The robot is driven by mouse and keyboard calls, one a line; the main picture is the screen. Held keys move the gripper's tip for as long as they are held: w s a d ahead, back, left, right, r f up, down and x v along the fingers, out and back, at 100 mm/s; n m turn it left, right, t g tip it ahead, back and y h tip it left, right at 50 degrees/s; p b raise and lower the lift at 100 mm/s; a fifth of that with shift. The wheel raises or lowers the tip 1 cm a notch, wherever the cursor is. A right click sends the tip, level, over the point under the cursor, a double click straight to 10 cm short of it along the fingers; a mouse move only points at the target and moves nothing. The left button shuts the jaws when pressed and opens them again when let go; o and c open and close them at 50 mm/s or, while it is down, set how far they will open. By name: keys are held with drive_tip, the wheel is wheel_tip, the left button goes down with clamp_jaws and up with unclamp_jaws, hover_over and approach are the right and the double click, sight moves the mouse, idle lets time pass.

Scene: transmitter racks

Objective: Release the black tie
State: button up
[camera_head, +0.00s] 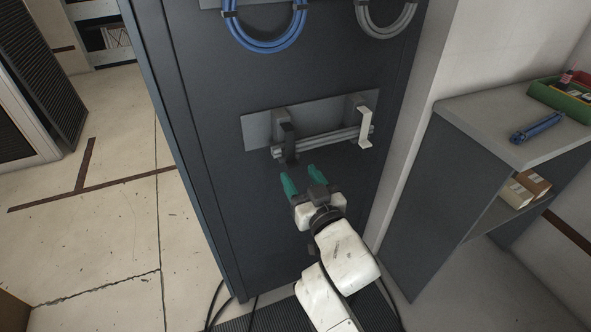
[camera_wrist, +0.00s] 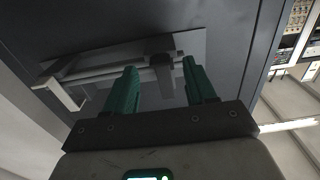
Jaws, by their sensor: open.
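The black tie (camera_head: 288,146) is a dark strap at the left end of a grey horizontal bar bundle (camera_head: 328,141), in front of a bracket plate on the dark rack. In the wrist view the black tie (camera_wrist: 164,74) shows between and beyond my fingertips. My gripper (camera_head: 300,177) is open, with teal fingers pointing up toward the tie, a little below it in the head view. The wrist view shows the fingers (camera_wrist: 160,68) spread with nothing held. Whether a finger touches the tie is not clear.
A white tie (camera_head: 365,128) sits at the bar's right end; it also shows in the wrist view (camera_wrist: 64,95). Blue cable (camera_head: 267,45) and grey cable (camera_head: 386,32) loops hang above. A grey cabinet (camera_head: 480,130) with a green bin (camera_head: 565,98) stands right. Floor at left is open.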

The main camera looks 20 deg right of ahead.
sight(292, 150)
drive_tip(key=w, duration=0.3)
drive_tip(key=shift+w, duration=0.15)
drive_tip(key=shift+c, duration=0.4)
clamp_jaws()
